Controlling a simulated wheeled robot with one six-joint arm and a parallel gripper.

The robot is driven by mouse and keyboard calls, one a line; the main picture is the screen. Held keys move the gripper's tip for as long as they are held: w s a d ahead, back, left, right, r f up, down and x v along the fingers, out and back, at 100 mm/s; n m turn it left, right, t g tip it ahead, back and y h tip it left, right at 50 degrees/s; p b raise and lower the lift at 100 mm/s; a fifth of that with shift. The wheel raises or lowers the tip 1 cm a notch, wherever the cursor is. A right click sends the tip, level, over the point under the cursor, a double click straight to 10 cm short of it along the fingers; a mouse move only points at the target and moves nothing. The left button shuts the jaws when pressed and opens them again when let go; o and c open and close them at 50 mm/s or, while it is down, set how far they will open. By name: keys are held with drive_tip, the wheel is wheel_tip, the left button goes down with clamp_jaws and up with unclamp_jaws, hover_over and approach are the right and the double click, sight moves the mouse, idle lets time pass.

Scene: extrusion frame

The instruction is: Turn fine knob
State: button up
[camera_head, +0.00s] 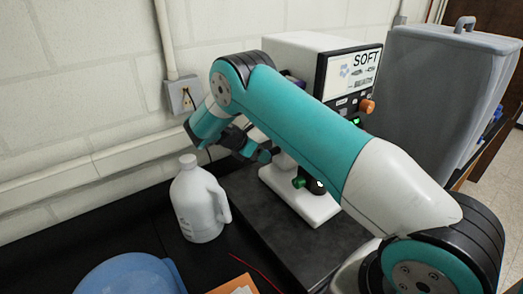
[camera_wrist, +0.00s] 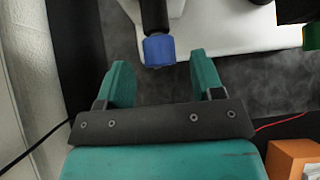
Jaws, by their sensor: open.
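My gripper (camera_wrist: 160,68) is open in the wrist view, with one teal finger on each side. A blue knob (camera_wrist: 158,50) on a dark shaft sits between the fingertips, with gaps to both fingers. No label shows whether it is the fine knob. The blue knob cannot be made out there.
A white jug (camera_head: 198,205) stands left of the instrument. An orange knob (camera_head: 367,106) is on the instrument's front. A grey bin (camera_head: 440,95) stands at right. A blue object (camera_head: 125,276) and orange box (camera_head: 237,285) are at the front. A wall is behind.

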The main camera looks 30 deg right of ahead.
drive_tip(key=shift+x, duration=1.1)
drive_tip(key=c, duration=0.9)
drive_tip(key=shift+t, duration=0.3)
drive_tip(key=m+t+b, duration=0.1)
drive_tip(key=t+b, duration=0.2)
drive_tip(key=shift+s+f+m+b, duration=0.1)
drive_tip(key=shift+f+m+b, duration=0.1)
drive_tip(key=shift+m+b, duration=0.15)
drive_tip(key=m+t+b, duration=0.1)
drive_tip(key=t+b, duration=0.1)
drive_tip(key=shift+s+r+b, duration=0.1)
drive_tip(key=shift+b, duration=0.2)
drive_tip(key=shift+r, duration=0.1)
